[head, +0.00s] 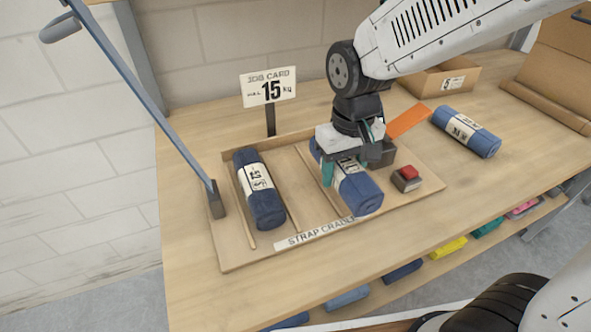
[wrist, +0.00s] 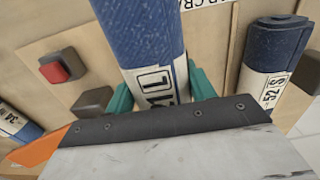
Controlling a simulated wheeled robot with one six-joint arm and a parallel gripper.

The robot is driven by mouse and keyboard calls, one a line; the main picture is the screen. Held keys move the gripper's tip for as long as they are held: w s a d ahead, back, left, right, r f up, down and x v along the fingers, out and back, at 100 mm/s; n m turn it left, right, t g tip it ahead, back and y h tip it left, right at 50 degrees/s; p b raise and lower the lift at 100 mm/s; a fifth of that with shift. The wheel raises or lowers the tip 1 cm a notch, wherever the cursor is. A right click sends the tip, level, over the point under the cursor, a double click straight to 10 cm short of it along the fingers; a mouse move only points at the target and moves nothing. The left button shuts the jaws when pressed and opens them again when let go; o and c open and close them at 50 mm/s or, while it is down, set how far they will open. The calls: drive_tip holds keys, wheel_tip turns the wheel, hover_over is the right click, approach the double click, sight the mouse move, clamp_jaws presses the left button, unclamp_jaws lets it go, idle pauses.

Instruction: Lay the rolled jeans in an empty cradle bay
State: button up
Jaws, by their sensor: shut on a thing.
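My gripper (head: 352,156) is shut on a rolled pair of dark blue jeans (head: 361,193) with a white printed band. In the wrist view its teal fingers grip both sides of this roll (wrist: 140,30). The held roll is over the right part of the wooden strap cradle (head: 232,262), right of a thin divider (head: 318,180); I cannot tell whether it touches the cradle floor. Another jeans roll (head: 266,208) lies in the cradle's left bay, and also shows in the wrist view (wrist: 272,48).
A block with a red button (head: 406,178) sits at the cradle's right. A third jeans roll (head: 466,132) lies on the table to the right. A blue-grey post (head: 140,95) rises at the cradle's left.

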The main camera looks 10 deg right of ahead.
hover_over(297, 184)
drive_tip(key=shift+d+f, duration=0.2)
drive_tip(key=shift+f, duration=0.25)
drive_tip(key=shift+w+a+f, duration=0.1)
drive_tip(key=shift+a+f, duration=0.05)
drive_tip(key=shift+f, duration=1.6)
drive_tip(key=shift+f, duration=0.1)
drive_tip(key=o, duration=1.2)
drive_tip(key=shift+f, duration=0.1)
wheel_tip(297, 184, up, 12)
drive_tip(key=shift+r, duration=0.2)
